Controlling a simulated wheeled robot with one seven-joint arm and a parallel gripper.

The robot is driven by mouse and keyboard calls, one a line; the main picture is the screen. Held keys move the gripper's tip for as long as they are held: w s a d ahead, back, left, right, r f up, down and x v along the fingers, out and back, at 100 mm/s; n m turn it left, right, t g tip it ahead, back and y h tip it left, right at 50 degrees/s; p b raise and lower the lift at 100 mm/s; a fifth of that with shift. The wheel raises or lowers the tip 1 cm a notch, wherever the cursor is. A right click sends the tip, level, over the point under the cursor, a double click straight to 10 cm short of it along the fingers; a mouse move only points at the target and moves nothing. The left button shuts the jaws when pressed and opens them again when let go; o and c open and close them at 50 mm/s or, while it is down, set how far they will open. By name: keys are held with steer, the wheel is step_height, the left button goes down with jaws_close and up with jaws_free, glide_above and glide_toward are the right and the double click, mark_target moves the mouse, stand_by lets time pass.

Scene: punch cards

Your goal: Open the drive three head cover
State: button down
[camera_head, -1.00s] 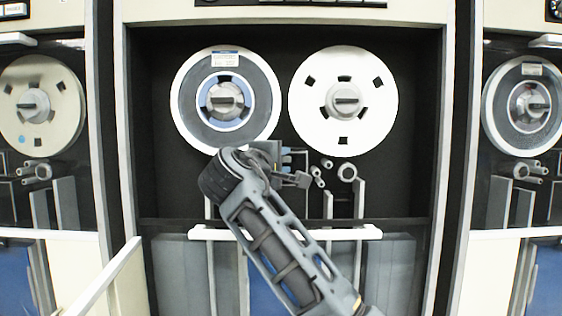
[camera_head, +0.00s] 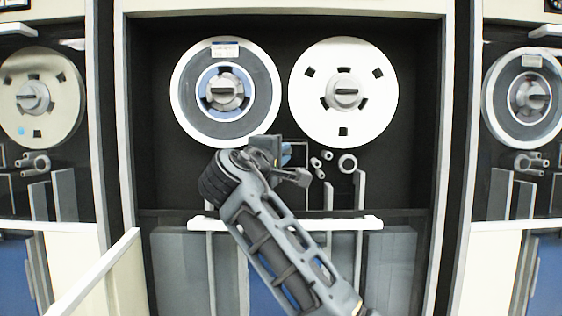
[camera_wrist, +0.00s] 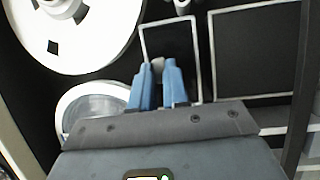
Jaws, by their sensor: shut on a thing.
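The middle tape drive has a left reel with a dark band (camera_head: 262,95) and a white right reel (camera_head: 310,88). My gripper (camera_head: 287,153) is just below and between the reels, at the head area. In the wrist view its blue fingers (camera_wrist: 157,68) are close together, shut on a small light grey piece (camera_wrist: 157,63). Behind the fingers is a dark panel with a pale rim (camera_wrist: 170,30). I cannot tell whether the grey piece belongs to this panel. My gripper and arm hide most of the head area, and no separate head cover is clear.
A white horizontal bar (camera_head: 345,223) crosses the drive below the head area, behind my arm. A pale door panel (camera_head: 110,280) stands out at lower left. Round rollers (camera_head: 347,163) are right of my gripper. Similar drives flank both sides.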

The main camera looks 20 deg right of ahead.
steer(key=f+m+t+h+b, duration=0.1)
steer(key=h+b, duration=0.1)
steer(key=b, duration=0.4)
steer(key=s+f+m+t+h+b, duration=0.1)
steer(key=m+h+b, duration=0.1)
steer(key=b, duration=0.4)
steer(key=f+m+h+b, duration=0.1)
steer(key=f+h+b, duration=0.1)
steer(key=b, duration=0.4)
steer(key=shift+s+a+m+t+h+b, duration=0.25)
steer(key=shift+m+t+h+b, duration=0.05)
steer(key=shift+m+t+b, duration=0.1)
steer(key=shift+r+b, duration=0.15)
steer(key=shift+b, duration=0.15)
steer(key=c, duration=1.1)
jaws_free()
steer(key=shift+v, duration=3.9)
